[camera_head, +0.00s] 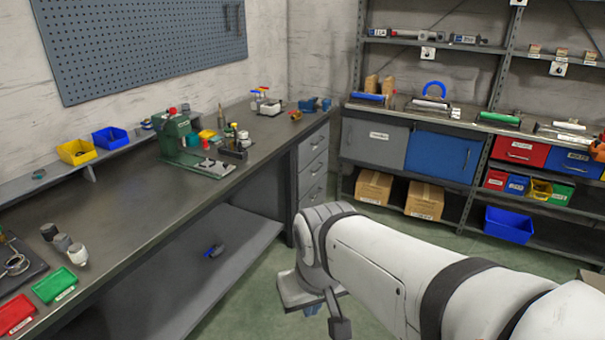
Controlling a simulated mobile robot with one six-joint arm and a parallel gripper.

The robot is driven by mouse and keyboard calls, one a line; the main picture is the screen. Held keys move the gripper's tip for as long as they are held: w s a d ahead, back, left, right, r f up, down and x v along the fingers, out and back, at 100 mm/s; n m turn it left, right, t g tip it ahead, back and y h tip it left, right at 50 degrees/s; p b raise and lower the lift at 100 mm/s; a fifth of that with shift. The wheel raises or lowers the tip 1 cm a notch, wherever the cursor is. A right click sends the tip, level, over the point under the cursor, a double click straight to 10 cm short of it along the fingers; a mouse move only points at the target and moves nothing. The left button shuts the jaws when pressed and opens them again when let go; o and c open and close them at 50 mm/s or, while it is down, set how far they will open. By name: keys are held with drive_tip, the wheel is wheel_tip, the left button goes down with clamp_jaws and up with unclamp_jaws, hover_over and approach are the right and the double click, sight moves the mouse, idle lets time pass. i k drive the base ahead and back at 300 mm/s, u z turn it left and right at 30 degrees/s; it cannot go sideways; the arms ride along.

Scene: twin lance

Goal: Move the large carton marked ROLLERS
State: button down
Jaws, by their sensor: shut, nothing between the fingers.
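Two brown cartons stand side by side on the low shelf under the cabinets at the back. The left carton (374,186) and the right carton (425,200) each have a small white label near the bottom. The labels are too small to read, so I cannot tell which one is marked ROLLERS.
A long grey workbench (120,215) with a lower shelf (215,265) runs along the left. A green press (175,138) and coloured bins stand on it. A blue bin (508,224) sits on the low rack shelf. A brown edge (590,279) shows at lower right. Green floor lies between.

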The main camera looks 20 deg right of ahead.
sight(372, 187)
drive_tip(key=i, duration=0.55)
drive_tip(key=z, duration=1.35)
drive_tip(key=i, duration=3.2)
drive_tip(key=u, duration=0.9)
